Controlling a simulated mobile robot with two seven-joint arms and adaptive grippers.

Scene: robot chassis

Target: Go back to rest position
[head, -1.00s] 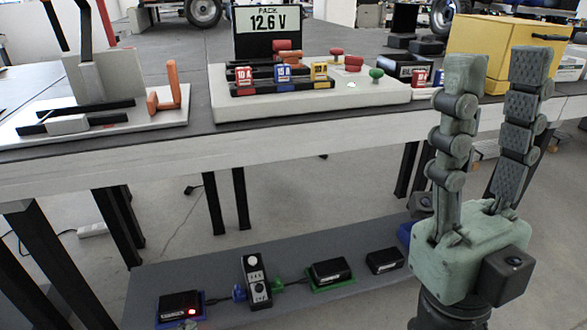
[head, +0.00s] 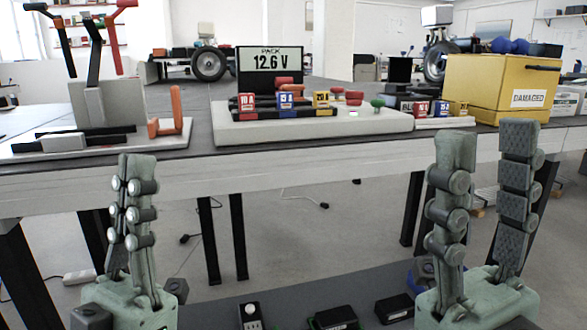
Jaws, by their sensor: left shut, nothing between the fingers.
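My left gripper (head: 137,163) stands upright in front of the bench at the lower left. Its fingers are together with nothing seen between them. My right gripper (head: 487,140) stands upright at the lower right, its two fingers spread apart and empty. Its fingertips overlap the bench's front edge and the yellow box in the picture. Neither gripper appears to hold or touch anything on the bench. The lower parts of both grippers are cut off by the bottom edge of the head view.
The bench (head: 300,167) runs across the view. On it are a white fuse board (head: 310,131), a display reading 12.6 V (head: 271,60), an orange part (head: 178,112) and a yellow box (head: 490,83) marked DAMAGED. Small devices lie on a lower shelf (head: 285,299).

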